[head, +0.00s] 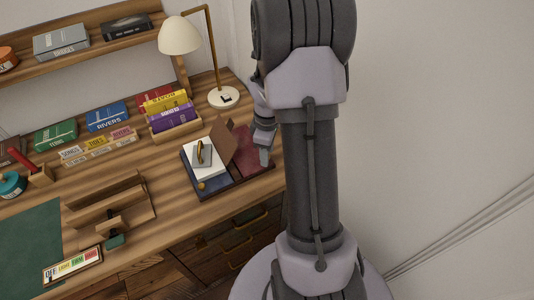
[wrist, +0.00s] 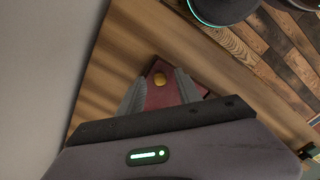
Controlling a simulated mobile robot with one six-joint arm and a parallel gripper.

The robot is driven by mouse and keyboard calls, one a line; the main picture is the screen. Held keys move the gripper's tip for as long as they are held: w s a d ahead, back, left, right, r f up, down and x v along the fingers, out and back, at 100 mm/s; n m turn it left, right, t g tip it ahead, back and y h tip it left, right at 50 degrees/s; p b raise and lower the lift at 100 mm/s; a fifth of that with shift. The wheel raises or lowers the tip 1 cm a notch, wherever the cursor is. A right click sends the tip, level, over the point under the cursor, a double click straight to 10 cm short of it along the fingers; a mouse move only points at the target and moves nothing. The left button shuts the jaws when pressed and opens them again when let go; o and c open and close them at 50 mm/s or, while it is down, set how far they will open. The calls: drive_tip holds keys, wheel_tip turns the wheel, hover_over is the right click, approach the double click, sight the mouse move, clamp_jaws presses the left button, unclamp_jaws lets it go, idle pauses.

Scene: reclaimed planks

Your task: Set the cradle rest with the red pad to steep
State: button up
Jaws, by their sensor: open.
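A low dark cradle (head: 235,184) sits near the right end of the desk, with a blue pad (head: 216,184) on its left and a red pad (head: 252,147) on its right. The red pad looks low and nearly flat; its exact slope cannot be told. A brown board (head: 222,143) stands tilted beside it. My gripper (head: 264,157) is over the right side of the red pad. Contact cannot be told.
A white block (head: 205,172) with a grey plate and brass piece covers part of the blue side. A lamp (head: 222,97) stands behind. Books in a wooden holder (head: 175,130) stand behind left. A wooden stand (head: 138,207) is left. The wall is close on the right.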

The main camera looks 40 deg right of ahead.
clamp_jaws()
idle(1.4)
